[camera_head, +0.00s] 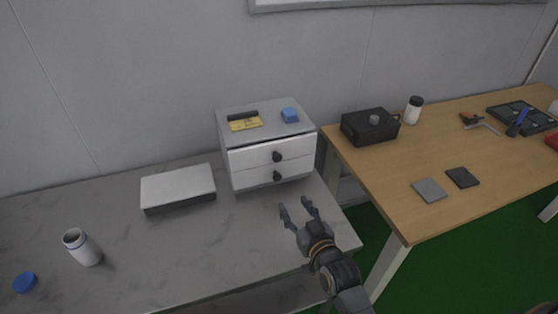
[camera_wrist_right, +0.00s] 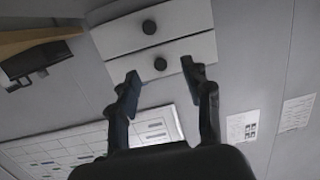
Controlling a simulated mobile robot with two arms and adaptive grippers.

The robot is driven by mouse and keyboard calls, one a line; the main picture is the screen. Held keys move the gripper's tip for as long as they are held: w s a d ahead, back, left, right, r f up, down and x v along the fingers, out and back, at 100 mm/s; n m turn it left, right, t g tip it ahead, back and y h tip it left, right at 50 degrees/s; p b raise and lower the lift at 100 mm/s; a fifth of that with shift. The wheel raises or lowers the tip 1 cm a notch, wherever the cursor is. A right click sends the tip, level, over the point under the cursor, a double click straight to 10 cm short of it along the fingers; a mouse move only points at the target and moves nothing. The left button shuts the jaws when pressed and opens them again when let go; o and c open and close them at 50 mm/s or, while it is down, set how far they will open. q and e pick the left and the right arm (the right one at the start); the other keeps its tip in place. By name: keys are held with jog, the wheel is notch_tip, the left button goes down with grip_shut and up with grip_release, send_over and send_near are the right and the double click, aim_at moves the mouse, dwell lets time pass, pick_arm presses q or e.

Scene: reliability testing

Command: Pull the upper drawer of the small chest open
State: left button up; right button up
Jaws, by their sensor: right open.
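The small chest (camera_head: 240,176) stands on the grey table against the wall. It has two white drawers with dark round knobs. The upper drawer (camera_head: 250,158) and the lower drawer (camera_head: 252,178) look shut. The upper knob (camera_head: 277,156) and lower knob (camera_head: 277,176) face the front. My right gripper (camera_head: 298,208) is open and empty, in front of the chest and below the knobs in the head view. In the right wrist view, turned over, the fingers (camera_wrist_right: 163,80) frame one knob (camera_wrist_right: 160,64); the other knob (camera_wrist_right: 149,27) lies beyond. My left gripper is not in view.
A yellow card (camera_head: 245,124), a dark bar and a blue block (camera_head: 290,115) lie on the chest. A white-topped box (camera_head: 178,186) stands left of it. A white bottle (camera_head: 82,248) and blue cap (camera_head: 25,282) are farther left. A wooden table (camera_head: 400,205) is at right.

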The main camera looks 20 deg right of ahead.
aim_at(278, 158)
jog(key=shift+m+t+h, duration=0.3)
jog(key=shift+t, duration=0.6)
jog(key=w+r, duration=0.1)
jog(key=w, duration=0.4)
jog(key=w+r, duration=0.1)
jog(key=w, duration=0.4)
jog(key=w+r+p, duration=0.1)
jog(key=w, duration=0.4)
jog(key=shift+w+d, duration=0.15)
jog(key=shift+w, duration=0.1)
grip_shut()
